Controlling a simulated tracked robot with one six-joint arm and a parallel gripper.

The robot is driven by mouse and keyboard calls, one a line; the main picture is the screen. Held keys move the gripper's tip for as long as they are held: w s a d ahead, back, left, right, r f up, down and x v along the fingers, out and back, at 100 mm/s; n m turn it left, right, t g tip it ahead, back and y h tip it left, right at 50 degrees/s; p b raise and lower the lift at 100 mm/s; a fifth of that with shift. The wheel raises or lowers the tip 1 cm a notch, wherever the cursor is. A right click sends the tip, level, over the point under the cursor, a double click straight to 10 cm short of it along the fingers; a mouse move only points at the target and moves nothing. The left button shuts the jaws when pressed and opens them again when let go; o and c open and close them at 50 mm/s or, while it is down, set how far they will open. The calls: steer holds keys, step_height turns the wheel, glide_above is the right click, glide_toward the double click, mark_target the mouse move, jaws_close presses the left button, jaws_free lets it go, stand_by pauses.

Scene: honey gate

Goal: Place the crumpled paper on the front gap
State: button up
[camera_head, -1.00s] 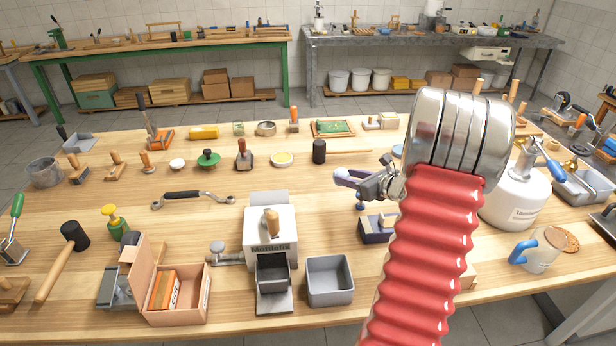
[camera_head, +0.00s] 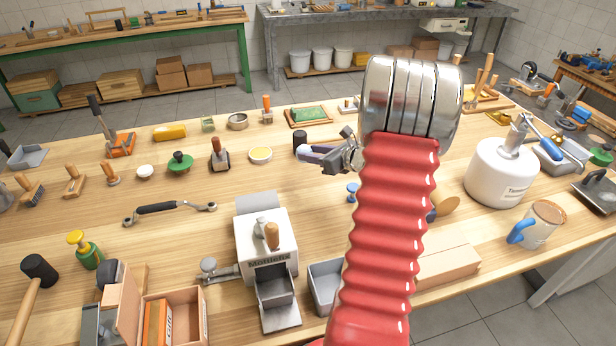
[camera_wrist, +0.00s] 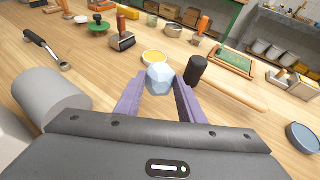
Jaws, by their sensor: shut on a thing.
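My gripper (camera_wrist: 159,88) is shut on a pale blue, faceted ball (camera_wrist: 160,77), which looks like the crumpled paper. The ball sits between the tips of the two purple fingers in the wrist view, above the wooden table. In the head view my gripper (camera_head: 312,153) is at mid-table, pointing left beyond the red sleeve of my arm. I cannot tell which space is the front gap; the bare front of the table is partly hidden by my arm.
A black-headed mallet (camera_wrist: 197,69) and a yellow-filled dish (camera_wrist: 153,57) lie beyond the gripper. The grey-white machine (camera_head: 265,248), a grey bin (camera_head: 324,285) and an open pink box (camera_head: 187,300) stand along the front. A white canister (camera_head: 500,172) and a mug (camera_head: 540,225) stand right.

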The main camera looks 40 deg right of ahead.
steer(key=shift+w+a+f, duration=0.1)
steer(key=shift+f, duration=3)
steer(key=shift+f, duration=1.85)
steer(key=shift+f, duration=0.1)
steer(key=o, duration=1)
